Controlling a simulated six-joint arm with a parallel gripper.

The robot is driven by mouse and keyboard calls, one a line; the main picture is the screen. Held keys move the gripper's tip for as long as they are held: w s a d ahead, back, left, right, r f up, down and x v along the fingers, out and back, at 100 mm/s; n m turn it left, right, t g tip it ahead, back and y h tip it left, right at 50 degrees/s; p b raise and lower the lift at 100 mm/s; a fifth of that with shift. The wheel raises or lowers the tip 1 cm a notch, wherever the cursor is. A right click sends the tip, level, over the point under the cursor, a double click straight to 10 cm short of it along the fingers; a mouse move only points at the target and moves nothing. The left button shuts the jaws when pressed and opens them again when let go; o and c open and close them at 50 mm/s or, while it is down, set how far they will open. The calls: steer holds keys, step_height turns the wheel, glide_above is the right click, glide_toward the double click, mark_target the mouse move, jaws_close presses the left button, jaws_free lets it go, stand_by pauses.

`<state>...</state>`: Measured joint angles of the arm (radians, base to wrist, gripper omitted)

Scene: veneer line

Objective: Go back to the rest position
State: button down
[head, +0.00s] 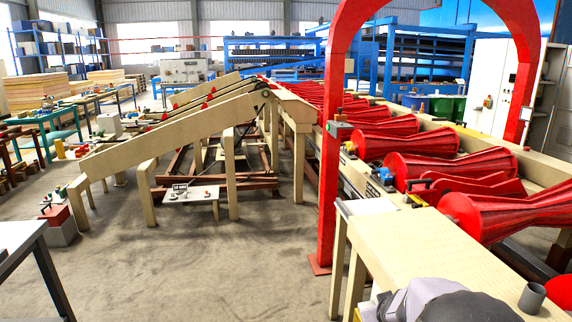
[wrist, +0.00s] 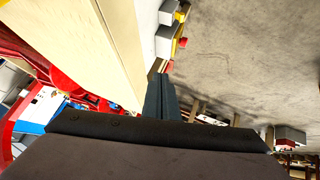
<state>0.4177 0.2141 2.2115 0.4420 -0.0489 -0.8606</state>
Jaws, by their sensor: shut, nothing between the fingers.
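My gripper (wrist: 162,97) shows in the wrist view, with its dark fingers together and nothing between them. It points toward the top of the picture. A long cream surface (wrist: 122,45) lies to the left of the fingers, and grey concrete floor (wrist: 245,60) lies beyond and to the right. I cannot tell how far the fingertips are from the cream surface. The fingers cannot be made out in the head view.
In the head view, a cream bench (head: 430,240) stands at the lower right with a grey cup (head: 532,297) on it. A red arch (head: 330,170) spans the red roller line (head: 440,165). A sloping cream conveyor (head: 170,128) stands left of it. The floor (head: 200,265) in front is clear.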

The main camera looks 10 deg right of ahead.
steer(key=s+a+f+g+y, duration=0.25)
steer(key=s+a, duration=0.25)
steer(key=a, duration=0.6)
steer(key=s+a+f+g, duration=0.1)
steer(key=s+a, duration=0.3)
steer(key=s, duration=0.5)
steer(key=s+a+f+g+y, duration=0.1)
steer(key=s+a+g, duration=0.3)
steer(key=s, duration=0.5)
steer(key=shift+a+f, duration=0.35)
steer(key=shift+a, duration=0.45)
